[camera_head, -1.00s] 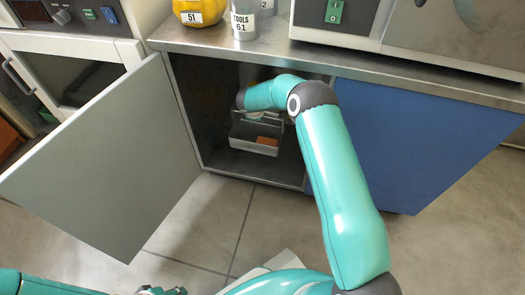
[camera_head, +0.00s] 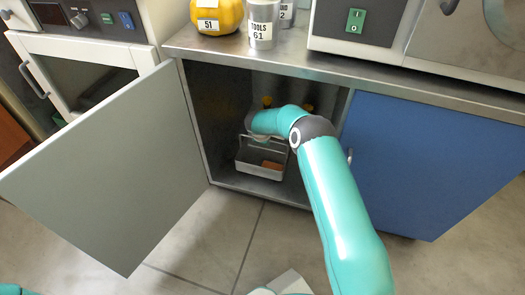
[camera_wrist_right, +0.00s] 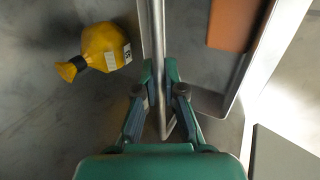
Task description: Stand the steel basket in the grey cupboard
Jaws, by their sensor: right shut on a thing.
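The steel basket (camera_head: 243,158), a shallow tray with an upright handle, is inside the open grey cupboard (camera_head: 195,125). An orange block (camera_head: 272,165) lies in it. It looks level; I cannot tell whether it touches the cupboard floor. The grey door (camera_head: 110,175) stands wide open to the left. My right arm reaches in from the front, and its wrist hides the gripper in the head view. In the right wrist view my right gripper (camera_wrist_right: 162,80) is shut on the basket's handle bar (camera_wrist_right: 157,30), with the basket's wall (camera_wrist_right: 212,103) beside it. My left gripper is out of view.
A closed blue door (camera_head: 430,160) is on the right. A grey cup (camera_head: 262,28) stands on the countertop above.

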